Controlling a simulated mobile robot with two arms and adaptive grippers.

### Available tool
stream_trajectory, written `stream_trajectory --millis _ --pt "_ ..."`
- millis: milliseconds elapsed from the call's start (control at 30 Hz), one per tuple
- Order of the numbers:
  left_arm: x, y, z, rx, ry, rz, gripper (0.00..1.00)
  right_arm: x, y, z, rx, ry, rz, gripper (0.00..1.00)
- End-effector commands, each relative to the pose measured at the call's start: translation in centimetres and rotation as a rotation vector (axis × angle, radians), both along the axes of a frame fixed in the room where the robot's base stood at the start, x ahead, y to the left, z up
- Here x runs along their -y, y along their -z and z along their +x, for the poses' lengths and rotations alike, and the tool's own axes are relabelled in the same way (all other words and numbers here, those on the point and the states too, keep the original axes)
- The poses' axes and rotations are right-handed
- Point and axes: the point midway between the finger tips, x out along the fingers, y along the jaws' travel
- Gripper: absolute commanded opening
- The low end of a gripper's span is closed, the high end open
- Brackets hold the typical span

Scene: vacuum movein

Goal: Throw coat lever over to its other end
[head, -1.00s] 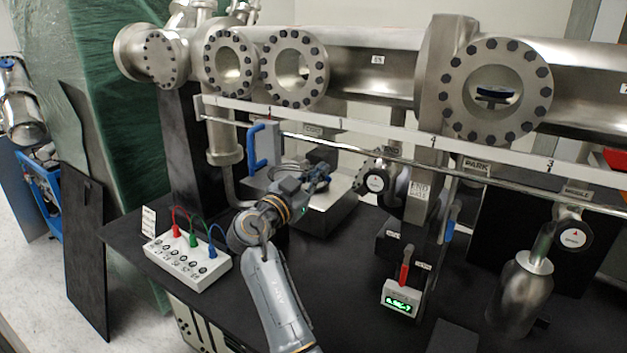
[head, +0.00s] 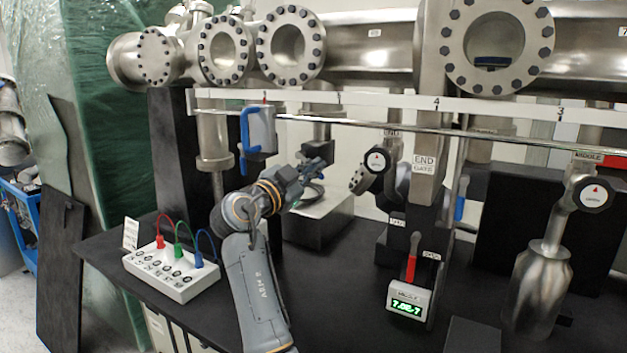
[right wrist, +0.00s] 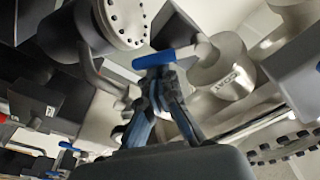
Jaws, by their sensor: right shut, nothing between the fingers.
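A metal cylinder (head: 261,131) with a blue lever handle (head: 246,140) hangs below the white rail at left in the head view. In the right wrist view, a cylinder (right wrist: 219,70) with a label that seems to read COAT carries a blue handle (right wrist: 168,57). My right gripper (head: 318,168) is shut and empty, right of and below the blue handle in the head view. In the wrist view its closed fingertips (right wrist: 158,72) overlap the handle's lower edge; I cannot tell whether they touch. My left gripper is out of view.
A white box (head: 172,272) with red, green and blue cables stands at the front left. The rail (head: 370,105) runs above. Black bench top is free centrally.

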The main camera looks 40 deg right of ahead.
Motion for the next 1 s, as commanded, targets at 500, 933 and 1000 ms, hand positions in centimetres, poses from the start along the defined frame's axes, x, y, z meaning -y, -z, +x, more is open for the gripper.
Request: stream_trajectory --millis 500,933,1000 --pt "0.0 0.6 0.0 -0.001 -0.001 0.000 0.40 0.0 0.2 0.1 -0.003 -0.001 0.001 0.00" --pt "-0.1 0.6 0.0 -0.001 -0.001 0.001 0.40 -3.7 0.7 -1.0 -0.002 -0.005 0.001 0.00" --pt "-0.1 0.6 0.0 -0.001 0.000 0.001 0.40 -5.2 0.9 -1.5 -0.002 -0.005 0.001 0.00"
